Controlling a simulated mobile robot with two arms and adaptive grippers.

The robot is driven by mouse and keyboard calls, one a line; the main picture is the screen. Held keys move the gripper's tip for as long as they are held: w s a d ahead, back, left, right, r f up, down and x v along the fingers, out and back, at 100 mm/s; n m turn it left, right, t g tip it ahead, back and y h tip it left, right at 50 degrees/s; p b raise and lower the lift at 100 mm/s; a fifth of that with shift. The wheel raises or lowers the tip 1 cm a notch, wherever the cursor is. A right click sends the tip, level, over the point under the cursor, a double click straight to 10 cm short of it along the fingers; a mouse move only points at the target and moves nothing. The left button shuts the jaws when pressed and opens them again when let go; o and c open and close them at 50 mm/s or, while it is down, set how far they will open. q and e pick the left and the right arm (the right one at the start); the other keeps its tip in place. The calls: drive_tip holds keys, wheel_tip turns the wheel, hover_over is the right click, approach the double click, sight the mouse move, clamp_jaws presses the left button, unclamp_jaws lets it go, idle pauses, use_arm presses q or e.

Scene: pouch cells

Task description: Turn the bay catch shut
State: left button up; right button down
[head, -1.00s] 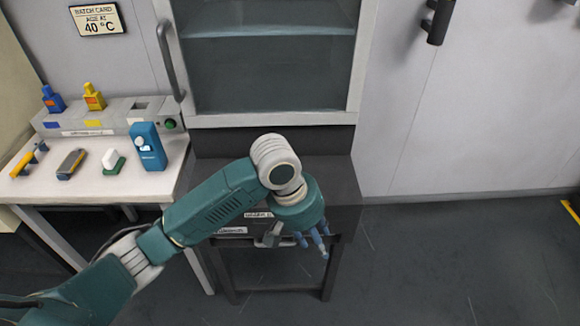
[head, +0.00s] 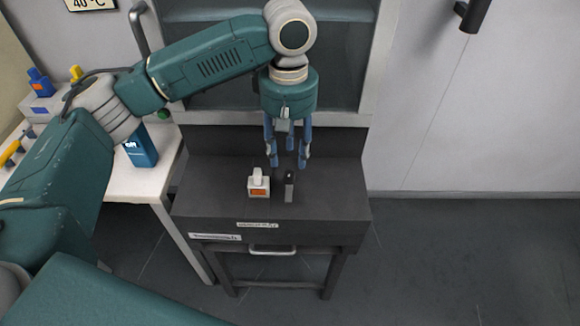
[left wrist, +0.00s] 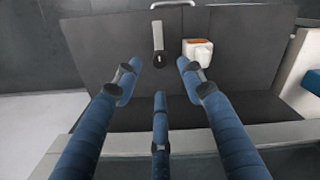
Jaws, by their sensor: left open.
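The likely bay catch (head: 289,188) is a small upright-looking piece with a grey bar and black end on top of the dark cabinet (head: 335,195). In the left wrist view the catch (left wrist: 158,36) is a flat grey bar running from a dark round end toward the front handle. My left gripper (head: 286,162) is open and empty, fingers pointing down, above and slightly behind the catch. In the left wrist view its fingers (left wrist: 158,75) spread around the near side of the catch, apart from it. My right gripper is not in view.
A white block with an orange patch (head: 258,184) sits just left of the catch. A handle (head: 272,250) is on the cabinet front. A glass-fronted hood stands behind. A white table (head: 150,180) with a blue box (head: 140,148) is at left. Floor at right is clear.

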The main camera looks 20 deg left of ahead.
sight(289, 174)
use_arm(q)
wheel_tip(289, 174, down, 4)
drive_tip(key=shift+r, duration=0.15)
wheel_tip(289, 174, down, 3)
drive_tip(key=shift+w+r, duration=0.1)
drive_tip(key=shift+r, duration=0.05)
drive_tip(key=shift+f, duration=0.2)
clamp_jaws()
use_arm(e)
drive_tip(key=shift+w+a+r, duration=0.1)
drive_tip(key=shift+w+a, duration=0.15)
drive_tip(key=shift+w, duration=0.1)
